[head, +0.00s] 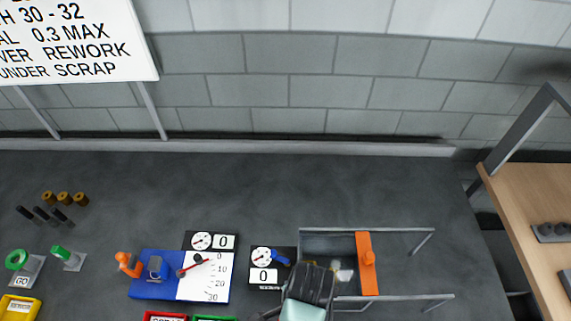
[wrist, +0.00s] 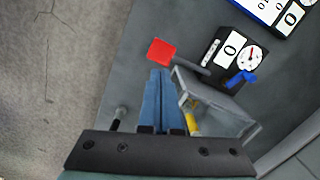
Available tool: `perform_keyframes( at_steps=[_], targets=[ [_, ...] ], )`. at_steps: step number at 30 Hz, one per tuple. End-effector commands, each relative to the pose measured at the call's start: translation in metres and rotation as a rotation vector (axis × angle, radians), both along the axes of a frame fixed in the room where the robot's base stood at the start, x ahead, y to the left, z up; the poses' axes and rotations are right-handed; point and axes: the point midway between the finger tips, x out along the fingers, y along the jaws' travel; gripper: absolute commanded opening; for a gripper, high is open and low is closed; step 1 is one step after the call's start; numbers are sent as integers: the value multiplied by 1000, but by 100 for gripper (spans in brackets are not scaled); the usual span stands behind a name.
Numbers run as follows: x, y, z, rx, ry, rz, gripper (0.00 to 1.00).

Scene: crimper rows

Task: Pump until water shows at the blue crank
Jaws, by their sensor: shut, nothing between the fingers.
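The blue crank (head: 281,258) sits on the right side of a small black gauge box (head: 264,279). The crank also shows in the wrist view (wrist: 242,77), beside the round dial. The box's display reads 0. A pale strip (wrist: 211,53) is on the box; I cannot make out water there or at the crank. A red block (wrist: 161,52) at the end of a grey bar lies just beyond my fingertips in the wrist view. My gripper (wrist: 159,76) is shut and empty, its blue fingers together; whether they touch the red block is unclear. In the head view my arm hides part of this area.
A grey rail frame (head: 365,230) with an orange plate (head: 366,265) stands right of the box. A yellow part (wrist: 193,122) lies beside my fingers. A blue-and-white scale unit (head: 204,278) stands to the left.

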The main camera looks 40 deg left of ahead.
Motion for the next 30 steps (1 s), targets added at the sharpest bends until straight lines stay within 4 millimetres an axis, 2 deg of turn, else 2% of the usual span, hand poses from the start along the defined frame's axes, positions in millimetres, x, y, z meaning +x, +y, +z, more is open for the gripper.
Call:
perform_keyframes(
  at_steps=[8, 19, 24, 30],
  targets=[
    [-1, 1, -12, 0, 0, 3, 0],
    [-4, 4, -60, 2, -4, 3, 0],
    [-5, 5, -69, 2, -4, 3, 0],
    [-5, 4, -69, 2, -4, 2, 0]
  ],
)
